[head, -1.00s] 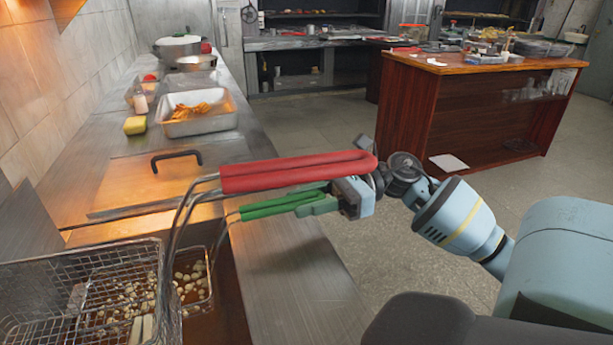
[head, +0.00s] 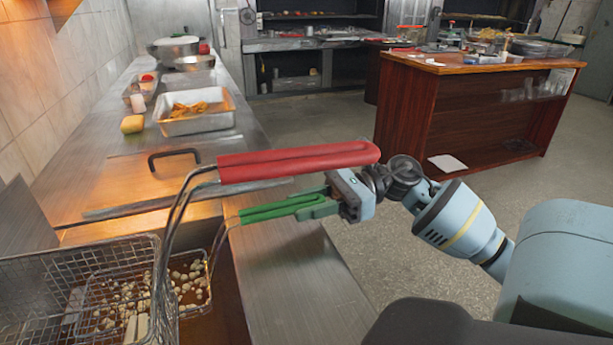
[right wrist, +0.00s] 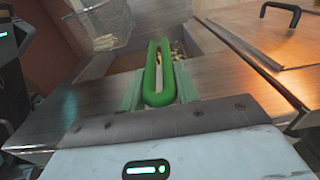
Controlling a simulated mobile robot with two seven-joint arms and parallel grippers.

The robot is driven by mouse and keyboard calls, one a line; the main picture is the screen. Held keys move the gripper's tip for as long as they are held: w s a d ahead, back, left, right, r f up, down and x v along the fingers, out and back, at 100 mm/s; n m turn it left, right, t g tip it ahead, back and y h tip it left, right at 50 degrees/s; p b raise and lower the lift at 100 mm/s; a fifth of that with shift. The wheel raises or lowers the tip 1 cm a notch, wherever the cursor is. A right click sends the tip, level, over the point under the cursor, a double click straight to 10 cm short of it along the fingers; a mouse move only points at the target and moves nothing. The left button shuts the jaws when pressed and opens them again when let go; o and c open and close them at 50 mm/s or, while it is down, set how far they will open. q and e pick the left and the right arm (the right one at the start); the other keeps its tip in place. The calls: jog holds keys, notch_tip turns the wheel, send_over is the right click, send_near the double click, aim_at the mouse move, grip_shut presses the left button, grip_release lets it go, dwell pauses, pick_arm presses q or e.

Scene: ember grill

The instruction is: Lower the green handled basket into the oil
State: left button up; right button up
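The green handle (head: 280,208) belongs to a wire basket (head: 208,285) at lower left in the head view, holding pale chunks. This basket sits low in the fryer well, partly hidden by another wire basket in front. Brown oil (head: 212,328) shows beside it; how deep the basket sits in it I cannot tell. My right gripper (head: 325,205) is shut on the handle's near end. In the right wrist view the handle (right wrist: 160,92) lies between its two pale green fingers (right wrist: 160,90). My left gripper is not in view.
A red-handled (head: 300,160) wire basket (head: 60,252) stands nearer, its handle passing just above my right gripper. A flat lid with a black handle (head: 174,153) and a metal tray (head: 215,125) of fried food lie beyond. The steel counter front (head: 300,280) is clear.

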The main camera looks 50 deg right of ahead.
jog(key=o, duration=0.5)
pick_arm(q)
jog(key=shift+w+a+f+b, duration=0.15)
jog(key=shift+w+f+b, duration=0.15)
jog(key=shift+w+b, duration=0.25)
pick_arm(e)
jog(key=v, duration=0.8)
jog(key=shift+w+a, duration=0.1)
